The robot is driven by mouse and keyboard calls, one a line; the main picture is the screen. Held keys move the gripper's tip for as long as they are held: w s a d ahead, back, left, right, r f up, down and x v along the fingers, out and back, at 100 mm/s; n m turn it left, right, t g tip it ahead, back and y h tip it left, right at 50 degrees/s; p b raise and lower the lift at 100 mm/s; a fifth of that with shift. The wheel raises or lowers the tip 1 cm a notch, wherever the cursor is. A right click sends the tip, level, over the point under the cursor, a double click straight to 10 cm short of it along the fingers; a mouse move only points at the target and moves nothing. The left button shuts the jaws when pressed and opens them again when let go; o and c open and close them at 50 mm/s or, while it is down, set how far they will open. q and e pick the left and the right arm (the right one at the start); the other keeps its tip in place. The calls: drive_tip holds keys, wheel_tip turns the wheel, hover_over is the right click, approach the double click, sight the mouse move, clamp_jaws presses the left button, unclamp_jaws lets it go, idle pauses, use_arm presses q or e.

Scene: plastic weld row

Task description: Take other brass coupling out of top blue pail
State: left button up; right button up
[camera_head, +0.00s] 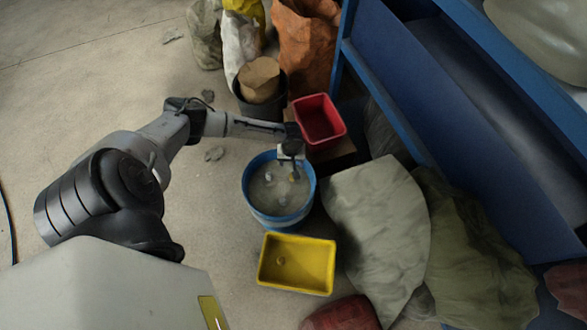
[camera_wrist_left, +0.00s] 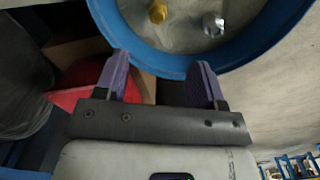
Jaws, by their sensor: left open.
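The blue pail (camera_head: 275,221) stands on the floor, with a grey inside and a few small pieces in it. In the left wrist view, its blue rim (camera_wrist_left: 147,59) arcs across the top. My left gripper (camera_head: 290,163) is over the pail's far side, pointing down. In the wrist view its purple fingers (camera_wrist_left: 160,78) are apart with nothing between them. My right gripper is not in view.
A yellow bin (camera_head: 310,283) with a small piece in it stands just below the pail. A red bin (camera_head: 329,142) is at the upper right. Pale and green sacks (camera_head: 380,220) crowd the right, beside blue shelving (camera_head: 400,125). Bare floor lies left of the pail.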

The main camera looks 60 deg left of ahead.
use_arm(q)
drive_tip(key=f, duration=0.1)
drive_tip(key=f+b, duration=0.1)
drive_tip(key=f, duration=0.1)
drive_tip(key=shift+w+a+f+b, duration=0.15)
drive_tip(key=shift+a+b, duration=0.15)
drive_tip(key=shift+b, duration=0.1)
drive_tip(key=f, duration=0.1)
drive_tip(key=f+b, duration=0.1)
drive_tip(key=f, duration=0.1)
drive_tip(key=f+b, duration=0.1)
drive_tip(key=shift+d+f, duration=0.25)
drive_tip(key=shift+a+f+b, duration=0.15)
drive_tip(key=shift+b, duration=0.2)
drive_tip(key=f+b, duration=0.4)
drive_tip(key=f, duration=0.1)
drive_tip(key=shift+d+f+b, duration=0.15)
drive_tip(key=shift+d+b, duration=0.15)
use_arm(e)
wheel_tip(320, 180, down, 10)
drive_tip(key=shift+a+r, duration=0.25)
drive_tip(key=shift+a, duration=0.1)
use_arm(q)
drive_tip(key=shift+c, duration=0.3)
drive_tip(key=c, duration=1)
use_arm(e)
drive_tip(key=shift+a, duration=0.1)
